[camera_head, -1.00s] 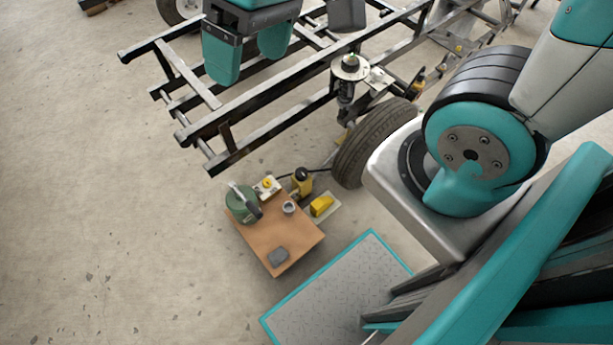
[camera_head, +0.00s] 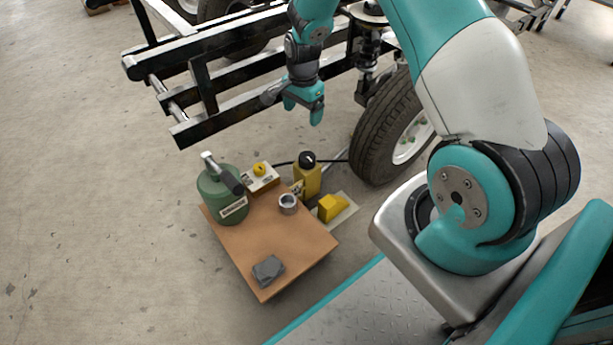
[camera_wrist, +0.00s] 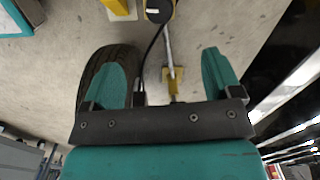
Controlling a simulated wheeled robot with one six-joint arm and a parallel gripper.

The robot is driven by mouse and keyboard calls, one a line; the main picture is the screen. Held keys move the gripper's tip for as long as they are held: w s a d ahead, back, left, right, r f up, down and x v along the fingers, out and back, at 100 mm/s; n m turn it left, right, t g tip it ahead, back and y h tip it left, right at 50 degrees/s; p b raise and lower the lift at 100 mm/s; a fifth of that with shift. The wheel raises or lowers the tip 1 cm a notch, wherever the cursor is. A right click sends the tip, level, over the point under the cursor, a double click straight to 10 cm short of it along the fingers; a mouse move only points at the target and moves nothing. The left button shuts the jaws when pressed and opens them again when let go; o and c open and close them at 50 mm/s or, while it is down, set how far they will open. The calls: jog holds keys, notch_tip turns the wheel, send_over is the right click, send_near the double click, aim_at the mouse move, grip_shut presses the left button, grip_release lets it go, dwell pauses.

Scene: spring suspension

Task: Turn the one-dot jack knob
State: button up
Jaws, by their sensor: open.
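A yellow jack post with a round black knob (camera_head: 307,159) on top stands at the back right of a brown board. The knob also shows at the top edge of the wrist view (camera_wrist: 158,10). A small yellow knob (camera_head: 260,169) sits on a pale control box (camera_head: 261,180) to its left. I cannot make out dots that identify the one-dot knob. My gripper (camera_head: 304,108) is open and empty, apart from both knobs and behind them in the head view. Its two teal fingers (camera_wrist: 160,65) are spread wide in the wrist view.
The brown board (camera_head: 262,243) also holds a green canister (camera_head: 221,197), a metal cup (camera_head: 288,204) and a grey block (camera_head: 268,270). A yellow wedge (camera_head: 331,207) lies right of it. The tyre (camera_head: 383,135) and black frame (camera_head: 220,115) are near my gripper. The left floor is clear.

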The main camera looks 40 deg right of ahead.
aim_at(307, 157)
jog(key=shift+m, duration=0.4)
jog(key=f+b, duration=0.3)
jog(key=f, duration=0.3)
jog(key=f+b, duration=0.3)
jog(key=f, duration=0.4)
jog(key=d+f+b, duration=0.1)
jog(key=f+b, duration=0.2)
jog(key=f, duration=0.4)
jog(key=shift+d+f+b, duration=0.1)
jog(key=shift+f+b, duration=0.1)
jog(key=shift+b, duration=0.1)
jog(key=c, duration=0.9)
jog(key=shift+r+n+p, duration=0.1)
jog(key=shift+n+p, duration=0.3)
jog(key=shift+p, duration=0.1)
